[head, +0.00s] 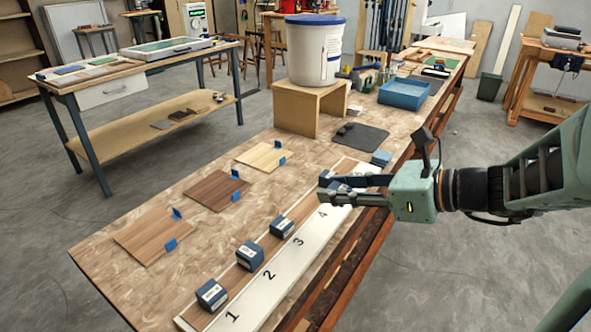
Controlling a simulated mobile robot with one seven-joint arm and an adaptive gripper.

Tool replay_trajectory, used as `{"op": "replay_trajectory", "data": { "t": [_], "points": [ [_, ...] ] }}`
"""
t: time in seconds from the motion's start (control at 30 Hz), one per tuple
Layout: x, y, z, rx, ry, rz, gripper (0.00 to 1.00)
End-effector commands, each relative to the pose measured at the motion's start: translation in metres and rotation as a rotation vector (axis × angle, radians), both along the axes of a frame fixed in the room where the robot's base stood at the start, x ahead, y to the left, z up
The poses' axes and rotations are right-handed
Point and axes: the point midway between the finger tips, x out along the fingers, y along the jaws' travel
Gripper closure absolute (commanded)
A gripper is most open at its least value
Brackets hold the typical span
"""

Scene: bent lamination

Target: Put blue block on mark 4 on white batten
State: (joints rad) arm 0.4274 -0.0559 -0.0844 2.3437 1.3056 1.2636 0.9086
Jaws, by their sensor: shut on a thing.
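The white batten (285,266) runs along the front edge of the bench, with black marks 1, 2, 3 and 4 (322,213). Three blue blocks with white labels sit along the batten's far side, beside mark 1 (211,295), mark 2 (250,256) and mark 3 (282,227). My gripper (326,189) reaches in from the right, just beyond mark 4. It is shut on another blue block (338,186), mostly hidden between the fingers. I cannot tell whether this block touches the batten.
Three wood sample panels (217,190) with blue clips lie on the left of the bench (110,275). A white bucket (315,50) stands on a wooden stand (310,105). A dark mat (360,138), a blue tray (403,94) and small blue pieces (381,158) lie further back.

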Motion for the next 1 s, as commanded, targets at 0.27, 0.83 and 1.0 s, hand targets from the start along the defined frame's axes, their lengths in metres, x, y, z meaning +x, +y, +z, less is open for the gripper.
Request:
{"op": "replay_trajectory", "data": {
  "t": [0.27, 0.83, 1.0],
  "points": [
    [0.044, 0.018, -0.025, 0.001, 0.002, 0.001, 1.00],
    [0.123, 0.048, -0.089, 0.001, -0.003, -0.001, 1.00],
    [0.131, 0.052, -0.104, 0.001, 0.000, -0.001, 1.00]
  ]
}}
